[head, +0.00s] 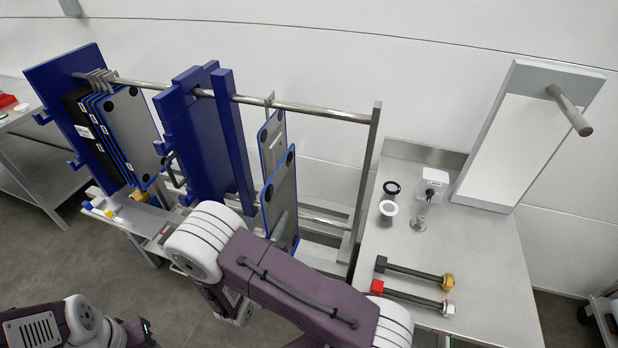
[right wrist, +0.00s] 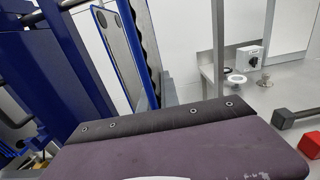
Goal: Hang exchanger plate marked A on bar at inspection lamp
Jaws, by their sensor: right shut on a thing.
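A grey exchanger plate with a blue edge and black round spots (head: 282,190) stands upright in front of the rack, below and nearer than a similar plate (head: 272,140) hooked on the rail. My right gripper (head: 281,222) is shut on the nearer plate's lower part, mostly hidden behind my arm. Blue-edged plates also show in the right wrist view (right wrist: 122,60), past my arm link. No letter A is readable. The inspection lamp is a white lit panel (head: 515,150) with a round bar (head: 570,111) jutting out, nothing on it. My left gripper is out of view.
The steel rail (head: 310,112) ends at an upright post (head: 367,180). Several plates (head: 130,125) hang between blue frames at left. The steel bench (head: 480,265) carries a white switch box (head: 431,186), round fittings and two dark bolts (head: 412,270); its right part is clear.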

